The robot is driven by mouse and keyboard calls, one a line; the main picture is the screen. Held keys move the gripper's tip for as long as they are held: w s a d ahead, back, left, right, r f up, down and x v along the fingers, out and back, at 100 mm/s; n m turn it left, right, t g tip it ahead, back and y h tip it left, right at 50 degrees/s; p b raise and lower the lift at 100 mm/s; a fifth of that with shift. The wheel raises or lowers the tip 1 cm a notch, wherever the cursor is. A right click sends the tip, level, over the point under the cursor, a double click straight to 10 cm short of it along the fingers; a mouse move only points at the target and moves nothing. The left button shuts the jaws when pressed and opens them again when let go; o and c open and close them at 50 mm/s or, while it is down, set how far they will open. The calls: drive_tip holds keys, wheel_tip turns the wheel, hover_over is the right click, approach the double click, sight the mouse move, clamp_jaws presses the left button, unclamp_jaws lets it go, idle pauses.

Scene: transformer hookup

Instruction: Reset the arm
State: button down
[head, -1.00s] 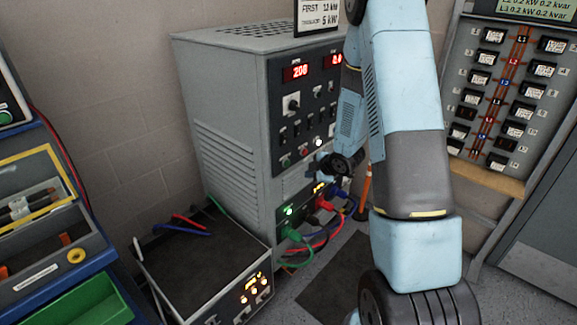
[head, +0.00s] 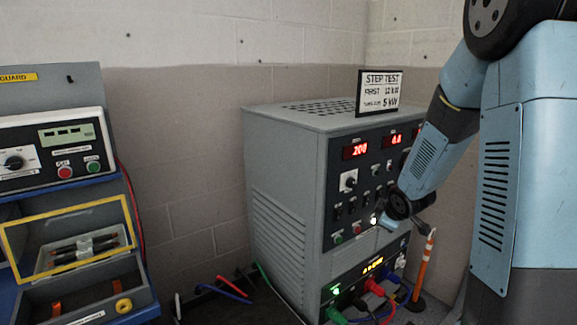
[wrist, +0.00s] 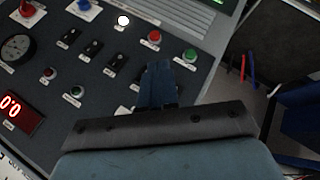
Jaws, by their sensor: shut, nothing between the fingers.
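My arm, light blue and grey, comes down from the upper right of the head view. My gripper (head: 384,222) is small there, in front of the lower part of the grey cabinet's (head: 285,190) control panel, close to a lit white lamp. In the wrist view my gripper (wrist: 157,70) is shut and empty, its dark blue fingers over the panel (wrist: 120,45). A red button (wrist: 154,37) and a green button (wrist: 189,55) show just beyond the fingertips. I cannot tell whether the fingers touch the panel. The gripper body hides the panel's near part.
Coloured cables (head: 372,305) plug in low on the cabinet's front. An orange and white post (head: 425,262) stands at its right. A blue bench with a meter box (head: 55,150) and a yellow-framed tray (head: 70,208) stands at left. A STEP TEST sign (head: 380,92) tops the cabinet.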

drive_tip(key=s+r+m+h, duration=0.1)
drive_tip(key=s+r+m, duration=0.2)
drive_tip(key=s+r, duration=0.4)
drive_tip(key=s+a+r+m+g, duration=0.1)
drive_tip(key=s+r+m, duration=0.3)
drive_tip(key=s, duration=0.8)
drive_tip(key=s+a+r+m+g, duration=0.1)
drive_tip(key=s+a+r+m, duration=0.3)
drive_tip(key=s+r, duration=0.4)
drive_tip(key=s, duration=0.4)
drive_tip(key=shift+s+r+m+g+y, duration=0.2)
drive_tip(key=shift+r+m+g+y, duration=0.2)
drive_tip(key=shift+a, duration=0.1)
idle(0.7)
